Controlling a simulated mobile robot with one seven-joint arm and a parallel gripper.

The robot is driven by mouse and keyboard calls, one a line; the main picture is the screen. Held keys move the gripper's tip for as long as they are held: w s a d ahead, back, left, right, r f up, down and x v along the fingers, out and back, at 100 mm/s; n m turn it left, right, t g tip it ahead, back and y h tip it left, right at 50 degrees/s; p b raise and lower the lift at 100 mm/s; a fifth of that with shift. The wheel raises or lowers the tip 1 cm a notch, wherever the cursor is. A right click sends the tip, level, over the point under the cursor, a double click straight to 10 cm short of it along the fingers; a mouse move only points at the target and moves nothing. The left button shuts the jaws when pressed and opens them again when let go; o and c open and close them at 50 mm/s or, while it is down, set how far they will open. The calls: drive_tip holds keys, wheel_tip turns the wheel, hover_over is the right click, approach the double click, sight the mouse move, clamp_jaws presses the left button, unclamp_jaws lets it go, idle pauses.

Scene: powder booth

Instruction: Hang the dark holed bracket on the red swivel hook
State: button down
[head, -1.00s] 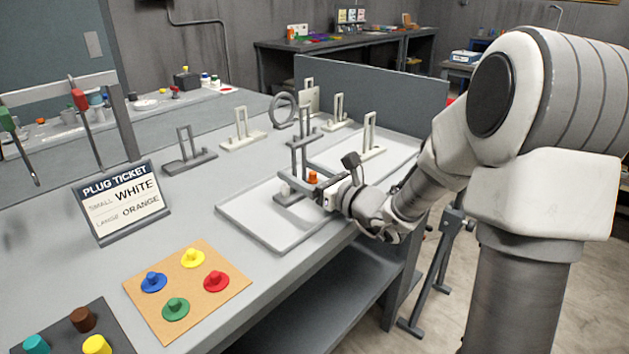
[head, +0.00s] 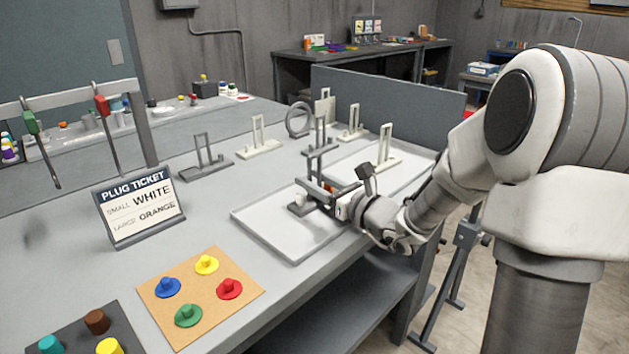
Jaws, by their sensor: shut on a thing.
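The dark holed bracket (head: 312,165) is an upright grey frame at the near end of the white tray. A white plug (head: 301,198) and an orange plug (head: 332,187) show at its lower part. My gripper (head: 337,206) is shut on the bracket low on its right side. The gripper and its wrist hide part of the bracket and the orange plug. I cannot tell whether its base touches the tray. The red swivel hook (head: 102,106) hangs from the rack at the far left, well away from my gripper, with its rod pointing down.
A green hook (head: 30,122) hangs left of the red one. The plug ticket stand (head: 140,207) and a cork board (head: 203,297) with coloured knobs lie nearer. Other upright frames (head: 203,155) stand behind the tray (head: 290,250). Open bench lies between ticket and tray.

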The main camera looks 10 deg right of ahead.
sight(314, 157)
drive_tip(key=shift+r, duration=0.1)
drive_tip(key=shift+r+p, duration=1.95)
drive_tip(key=shift+r, duration=0.5)
drive_tip(key=shift+r, duration=0.15)
